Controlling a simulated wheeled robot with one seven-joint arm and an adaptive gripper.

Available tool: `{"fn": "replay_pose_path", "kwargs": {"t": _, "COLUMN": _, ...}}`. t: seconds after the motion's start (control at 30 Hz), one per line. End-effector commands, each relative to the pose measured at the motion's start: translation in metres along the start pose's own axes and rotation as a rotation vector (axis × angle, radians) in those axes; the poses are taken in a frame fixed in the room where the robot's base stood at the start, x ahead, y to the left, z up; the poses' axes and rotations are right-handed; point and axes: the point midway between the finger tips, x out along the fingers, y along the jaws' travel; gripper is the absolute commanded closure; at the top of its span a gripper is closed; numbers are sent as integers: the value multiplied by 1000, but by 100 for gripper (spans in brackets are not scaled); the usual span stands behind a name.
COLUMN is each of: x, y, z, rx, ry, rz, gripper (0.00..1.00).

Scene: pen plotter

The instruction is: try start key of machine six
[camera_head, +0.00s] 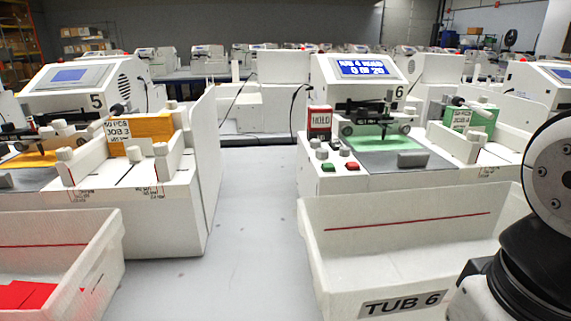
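Machine six (345,93) is a white plotter at the right, marked 6. Its blue display (362,68) has a lower line that looks like "0 OF 20"; the upper line is too blurred to read surely. Its front panel has a green key (328,167), a red key (352,166) and several grey knobs or keys. No start lettering is readable. A red and white HOLD card (319,120) stands behind the keys. A green sheet (385,142) lies under the pen carriage. Part of my arm shows at the right edge; my gripper is out of view.
A white tub labelled TUB 6 (345,285) stands in front of machine six and looks empty. Machine five (75,92) is at the left, with a tub (100,262) holding red sheets before it. Bare grey table (252,225) lies between the machines.

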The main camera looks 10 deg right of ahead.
Motion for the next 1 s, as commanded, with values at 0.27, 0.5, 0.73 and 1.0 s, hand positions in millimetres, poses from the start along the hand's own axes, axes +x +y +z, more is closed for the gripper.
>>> {"fn": "replay_pose_path", "kwargs": {"t": 0.27, "x": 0, "y": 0, "z": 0, "rx": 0, "ry": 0, "rz": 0, "gripper": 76}}
{"fn": "replay_pose_path", "kwargs": {"t": 0.5, "x": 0, "y": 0, "z": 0, "rx": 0, "ry": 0, "rz": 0, "gripper": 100}}
{"fn": "replay_pose_path", "kwargs": {"t": 0.73, "x": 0, "y": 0, "z": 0, "rx": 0, "ry": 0, "rz": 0, "gripper": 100}}
{"fn": "replay_pose_path", "kwargs": {"t": 1.0, "x": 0, "y": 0, "z": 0, "rx": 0, "ry": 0, "rz": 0, "gripper": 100}}
